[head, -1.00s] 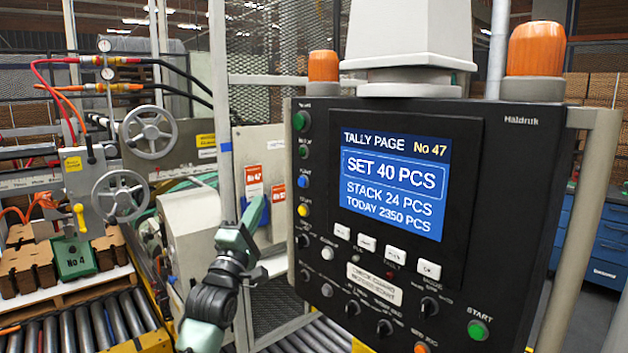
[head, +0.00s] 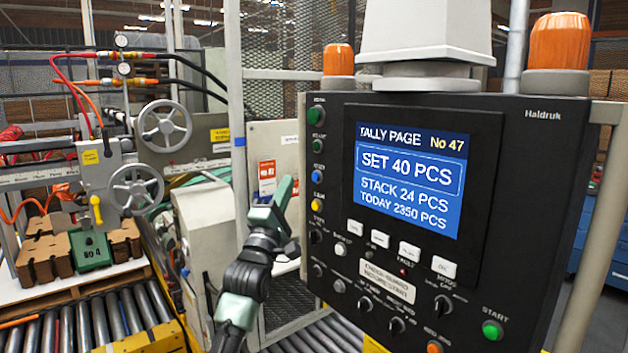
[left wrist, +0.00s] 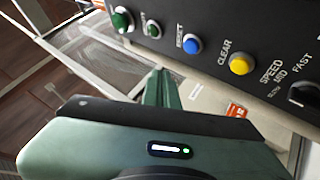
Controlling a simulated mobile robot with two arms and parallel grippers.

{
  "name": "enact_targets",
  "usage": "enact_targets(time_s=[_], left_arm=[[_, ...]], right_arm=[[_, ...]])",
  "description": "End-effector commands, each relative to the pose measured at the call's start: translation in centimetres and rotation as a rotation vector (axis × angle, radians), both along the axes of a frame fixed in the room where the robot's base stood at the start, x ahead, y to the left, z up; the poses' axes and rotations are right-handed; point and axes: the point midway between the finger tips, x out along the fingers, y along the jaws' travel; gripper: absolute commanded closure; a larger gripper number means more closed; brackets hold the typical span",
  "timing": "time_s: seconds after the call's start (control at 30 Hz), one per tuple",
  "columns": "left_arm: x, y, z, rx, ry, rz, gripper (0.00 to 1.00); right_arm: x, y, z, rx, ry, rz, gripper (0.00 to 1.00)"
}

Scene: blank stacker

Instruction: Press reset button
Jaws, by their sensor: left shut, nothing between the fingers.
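The reset button is a round blue button (head: 317,174) in the column of buttons on the left side of the black control panel (head: 490,290). In the left wrist view the blue button (left wrist: 192,44) has the word RESET beside it, between a green and a yellow button. My left gripper (head: 286,188) is shut and empty, just left of the panel's edge, its tip pointing upward. In the left wrist view its green fingers (left wrist: 161,84) are together, below and left of the blue button and apart from it. My right gripper is not in view.
The yellow CLEAR button (left wrist: 240,64) is close beside the blue one. The panel's screen (head: 410,180) shows a tally page. A mesh guard and machine housing stand behind my left gripper. A roller conveyor (head: 90,320) runs at lower left.

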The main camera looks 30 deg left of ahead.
Motion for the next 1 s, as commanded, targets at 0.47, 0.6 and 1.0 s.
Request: enact_targets(time_s=[0.47,0.6,1.0], left_arm=[[3.8,-1.6,0.1,0.001,-0.001,-0.001,1.00],[3.9,-1.7,0.0,0.002,-0.001,0.000,1.00],[3.8,-1.6,0.0,0.001,0.000,0.000,1.00]], right_arm=[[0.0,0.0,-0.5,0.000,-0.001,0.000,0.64],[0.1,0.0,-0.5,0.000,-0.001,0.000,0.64],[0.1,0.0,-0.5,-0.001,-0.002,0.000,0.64]])
